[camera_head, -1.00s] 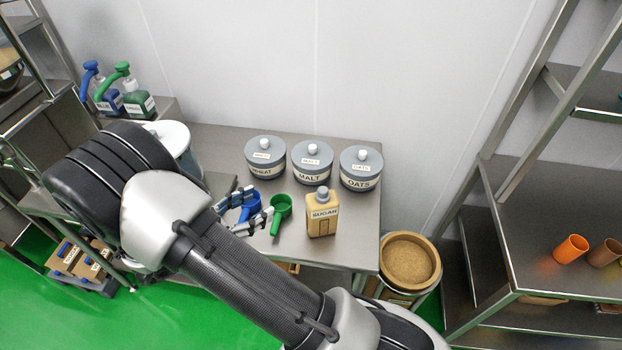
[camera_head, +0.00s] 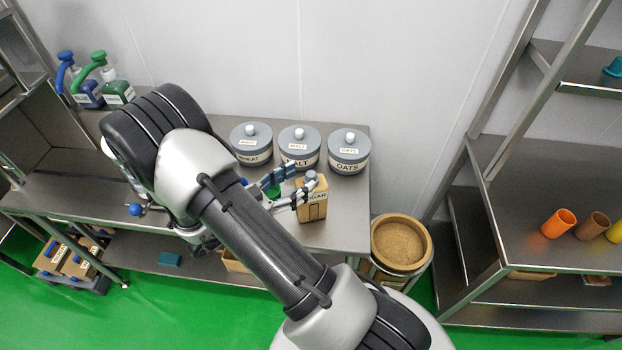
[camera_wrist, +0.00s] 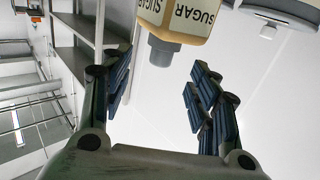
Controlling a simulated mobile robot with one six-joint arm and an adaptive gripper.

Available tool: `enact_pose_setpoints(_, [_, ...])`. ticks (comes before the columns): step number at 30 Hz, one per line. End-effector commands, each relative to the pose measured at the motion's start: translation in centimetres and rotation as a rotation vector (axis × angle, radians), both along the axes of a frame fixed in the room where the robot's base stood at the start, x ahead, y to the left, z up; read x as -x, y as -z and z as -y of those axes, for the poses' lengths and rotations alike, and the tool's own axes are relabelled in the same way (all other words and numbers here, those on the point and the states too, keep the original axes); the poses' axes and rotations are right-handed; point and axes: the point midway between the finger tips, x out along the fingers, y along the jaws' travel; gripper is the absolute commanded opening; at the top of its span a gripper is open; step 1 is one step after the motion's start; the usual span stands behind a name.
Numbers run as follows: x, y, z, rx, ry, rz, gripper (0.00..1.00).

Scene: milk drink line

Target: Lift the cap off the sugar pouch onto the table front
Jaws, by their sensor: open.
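The sugar pouch (camera_head: 313,210) is a tan, bottle-like pack with a SUGAR label, standing upright near the right end of the steel table (camera_head: 350,228). Its grey cap (camera_head: 311,177) is on top. My gripper (camera_head: 299,183) is open, close to the cap on its left side. In the wrist view the pouch (camera_wrist: 182,18) appears upside down, with the cap (camera_wrist: 162,50) pointing down into the gap between my open fingers (camera_wrist: 160,68). No contact with the cap is visible. My arm and fingers hide part of the table front.
Lidded grey jars of wheat (camera_head: 251,145), malt (camera_head: 299,150) and oats (camera_head: 348,154) stand behind the pouch. A green scoop (camera_head: 273,191) is partly hidden by my gripper. A tan bin (camera_head: 400,245) stands right of the table. Bare tabletop shows right of the pouch.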

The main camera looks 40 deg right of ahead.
Motion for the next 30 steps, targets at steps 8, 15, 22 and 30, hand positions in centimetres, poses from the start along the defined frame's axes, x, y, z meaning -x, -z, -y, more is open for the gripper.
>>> enact_pose_setpoints(8, [0.5, 0.6, 3.9, -0.001, 0.004, 0.001, 0.55])
enact_pose_setpoints(15, [0.5, 0.6, 5.0, -0.001, 0.000, 0.001, 0.55])
enact_pose_setpoints(22, [0.4, 0.6, 5.0, -0.001, 0.000, 0.001, 0.48])
enact_pose_setpoints(30, [0.4, 0.6, 4.9, -0.001, 0.000, 0.001, 0.30])
